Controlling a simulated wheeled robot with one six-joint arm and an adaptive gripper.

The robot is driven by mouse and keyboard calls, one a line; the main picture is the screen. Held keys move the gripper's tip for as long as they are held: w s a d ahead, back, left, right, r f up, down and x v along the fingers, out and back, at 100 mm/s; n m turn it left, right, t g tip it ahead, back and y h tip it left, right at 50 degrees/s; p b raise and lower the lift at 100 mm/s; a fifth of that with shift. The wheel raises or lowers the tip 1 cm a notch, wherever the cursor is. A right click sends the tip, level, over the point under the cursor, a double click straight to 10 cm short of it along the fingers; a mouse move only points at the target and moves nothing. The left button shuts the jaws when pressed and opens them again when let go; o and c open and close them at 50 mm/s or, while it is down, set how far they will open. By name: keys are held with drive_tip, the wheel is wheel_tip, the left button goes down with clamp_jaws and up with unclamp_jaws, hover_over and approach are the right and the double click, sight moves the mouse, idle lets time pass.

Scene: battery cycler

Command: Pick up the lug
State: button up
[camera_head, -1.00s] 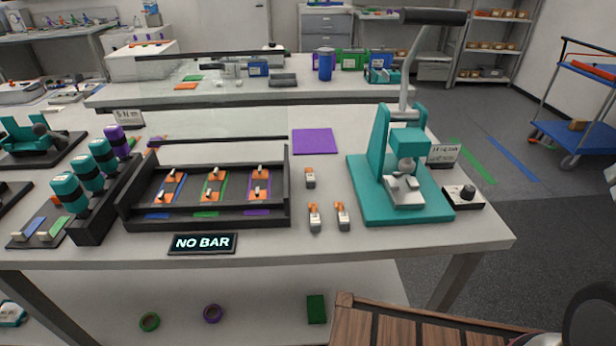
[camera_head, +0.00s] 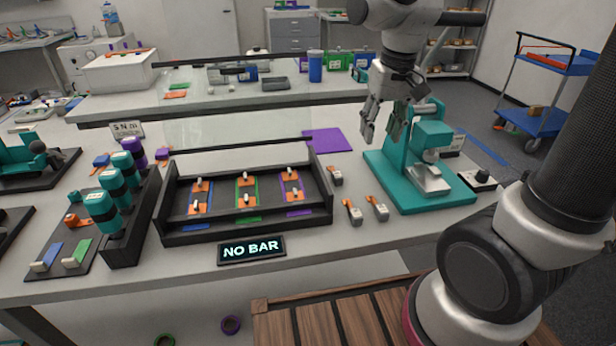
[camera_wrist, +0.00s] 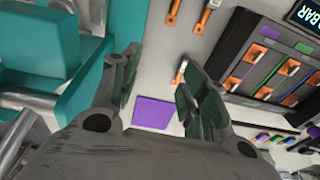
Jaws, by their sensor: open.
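Three small lugs with orange tabs and pale bodies lie loose on the table right of the black tray. One lug (camera_head: 335,176) is farther back. Two more, a left lug (camera_head: 352,212) and a right lug (camera_head: 377,208), lie nearer the front edge. My gripper (camera_head: 382,128) is open and empty, fingers down, above the table beside the teal press. In the wrist view, the back lug (camera_wrist: 179,73) shows close to one finger of my gripper (camera_wrist: 158,65), partly hidden by it. The front lugs show at the top of that view.
A teal lever press (camera_head: 430,195) stands close to the right of my gripper. A black tray (camera_head: 245,232) holds several orange-tabbed pieces. A purple mat (camera_head: 327,140) lies behind the lugs. A "NO BAR" sign (camera_head: 251,250) sits at the front.

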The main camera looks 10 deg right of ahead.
drive_tip(key=g, duration=0.1)
hover_over(338, 176)
wheel_tip(338, 176, down, 6)
drive_tip(key=shift+f, duration=0.1)
wheel_tip(338, 176, down, 8)
drive_tip(key=shift+s, duration=0.1)
clamp_jaws()
